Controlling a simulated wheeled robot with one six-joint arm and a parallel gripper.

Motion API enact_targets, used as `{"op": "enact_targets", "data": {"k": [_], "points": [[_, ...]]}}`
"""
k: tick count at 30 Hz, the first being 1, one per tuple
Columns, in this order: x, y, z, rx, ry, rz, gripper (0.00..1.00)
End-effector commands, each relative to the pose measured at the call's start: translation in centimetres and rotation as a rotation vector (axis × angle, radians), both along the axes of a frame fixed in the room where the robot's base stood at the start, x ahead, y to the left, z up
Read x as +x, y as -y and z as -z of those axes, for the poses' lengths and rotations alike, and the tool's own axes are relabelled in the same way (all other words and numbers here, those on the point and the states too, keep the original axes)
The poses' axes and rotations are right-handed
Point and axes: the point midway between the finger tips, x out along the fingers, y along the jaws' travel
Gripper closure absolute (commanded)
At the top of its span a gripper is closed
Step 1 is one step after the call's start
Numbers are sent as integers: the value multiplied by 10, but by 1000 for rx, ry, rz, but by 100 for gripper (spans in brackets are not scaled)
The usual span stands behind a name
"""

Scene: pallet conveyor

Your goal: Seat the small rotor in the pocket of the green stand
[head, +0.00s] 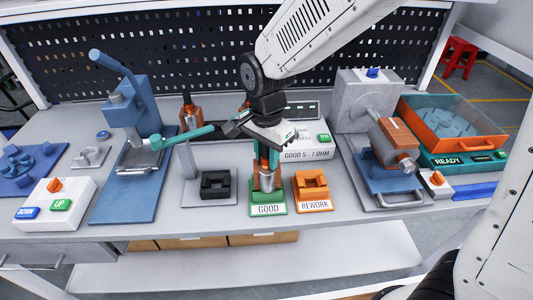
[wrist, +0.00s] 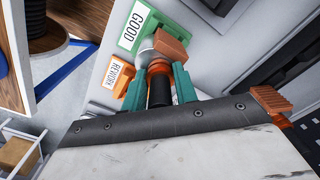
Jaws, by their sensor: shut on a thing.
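The green stand (head: 282,198), labelled GOOD, is near the front middle of the bench. It also shows at the top of the wrist view (wrist: 172,35). My gripper (head: 267,163) points down over it and is shut on the small rotor (head: 267,181), which has a silver cylindrical body and orange-copper parts. The rotor looks upright, with its lower end at the stand. In the wrist view teal fingers (wrist: 160,82) grip it from both sides, with its black and copper upper part between them. The pocket is hidden, so I cannot tell how deep the rotor sits.
The orange REWORK stand (head: 313,190) is close on the right. A black block (head: 215,184) is on the left. A blue lever press (head: 130,120) and a button box (head: 55,203) stand farther left. A grey machine (head: 365,105) and orange bin (head: 455,122) are at right.

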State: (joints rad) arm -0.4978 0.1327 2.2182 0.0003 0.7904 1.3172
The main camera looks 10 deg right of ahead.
Motion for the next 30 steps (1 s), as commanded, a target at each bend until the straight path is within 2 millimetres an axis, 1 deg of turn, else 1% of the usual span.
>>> {"op": "enact_targets", "data": {"k": [13,14,15,16,25,28,30], "points": [[1,0,1,1,3,0,100],[1,0,1,1,3,0,63],[1,0,1,1,3,0,52],[1,0,1,1,2,0,46],[0,0,1,-1,-1,0,46],[0,0,-9,1,1,0,46],[1,0,-20,2,4,0,46]]}}
